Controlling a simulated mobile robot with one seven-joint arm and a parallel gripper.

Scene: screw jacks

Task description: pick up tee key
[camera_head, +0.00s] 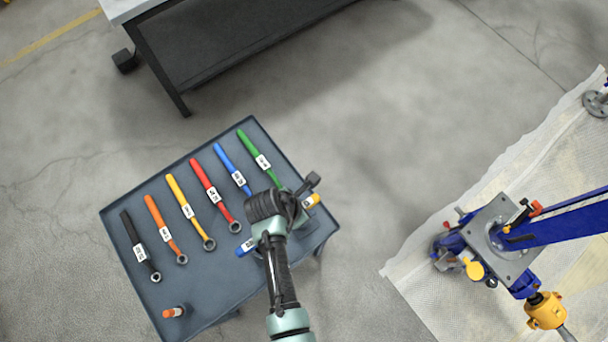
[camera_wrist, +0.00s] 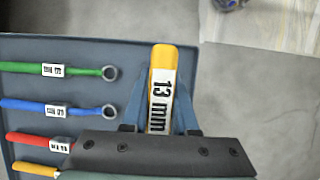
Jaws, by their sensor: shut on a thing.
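A yellow handle with a white "13 mm" label, which I take to be the tee key (camera_wrist: 161,62), stands between the blue fingers of my gripper (camera_wrist: 159,112) in the wrist view. The fingers are shut on it, one on each side of the label. In the head view the yellow end of the tee key (camera_head: 313,199) shows just right of my gripper (camera_head: 298,205), over the right part of the tray table. The rest of the key is hidden by my gripper, so I cannot tell whether it touches the tray.
The dark tray table (camera_head: 205,285) holds a row of coloured ring wrenches, the green one (camera_head: 258,155) nearest the key. A blue-ended tool (camera_head: 245,247) and an orange-ended one (camera_head: 173,312) are near its front. A blue screw jack (camera_head: 495,240) stands right on a pale mat.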

